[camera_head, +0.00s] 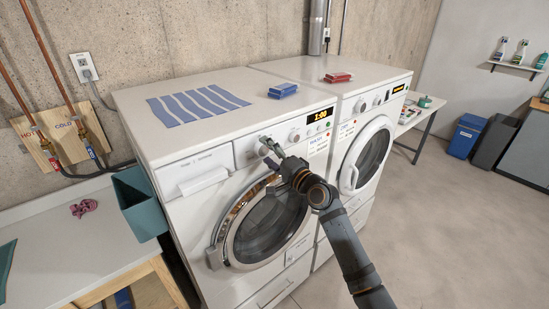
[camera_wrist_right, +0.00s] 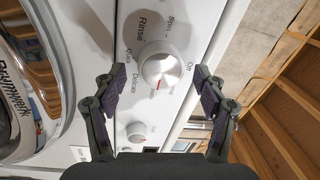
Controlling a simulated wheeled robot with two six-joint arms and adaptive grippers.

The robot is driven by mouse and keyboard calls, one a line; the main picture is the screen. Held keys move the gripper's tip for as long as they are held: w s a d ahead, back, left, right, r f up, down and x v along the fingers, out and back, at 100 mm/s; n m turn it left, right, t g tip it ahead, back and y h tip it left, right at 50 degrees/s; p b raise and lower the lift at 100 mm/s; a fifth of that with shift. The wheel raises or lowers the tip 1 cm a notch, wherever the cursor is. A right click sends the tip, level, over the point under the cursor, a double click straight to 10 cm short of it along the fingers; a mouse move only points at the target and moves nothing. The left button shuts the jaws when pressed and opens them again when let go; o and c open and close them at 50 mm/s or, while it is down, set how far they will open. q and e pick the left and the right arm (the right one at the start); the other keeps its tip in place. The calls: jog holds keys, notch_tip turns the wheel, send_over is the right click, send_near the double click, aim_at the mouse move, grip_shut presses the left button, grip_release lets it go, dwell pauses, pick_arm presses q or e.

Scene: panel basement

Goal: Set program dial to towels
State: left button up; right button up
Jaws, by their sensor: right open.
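The program dial (camera_wrist_right: 160,70) is a round pale knob on the white washer panel, in the right wrist view. Printed words ring it; "Rinse", "Spin" and "Off" are readable, and I cannot make out "Towels". A small red mark shows near its lower side. My right gripper (camera_wrist_right: 154,82) is open, one finger on each side of the dial with gaps visible; contact is not seen. In the head view, my right gripper (camera_head: 268,150) is at the left washer's panel and partly hides the dial. My left gripper is not in view.
A smaller knob (camera_wrist_right: 137,131) sits beside the dial. The washer's round door (camera_head: 268,225) is below my gripper. The second machine (camera_head: 366,150) stands right. Floor (camera_head: 450,230) at right is clear.

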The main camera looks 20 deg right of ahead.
jog(key=v, duration=1.1)
jog(key=shift+s, duration=0.2)
jog(key=shift+s+d, duration=0.1)
jog(key=shift+d, duration=0.05)
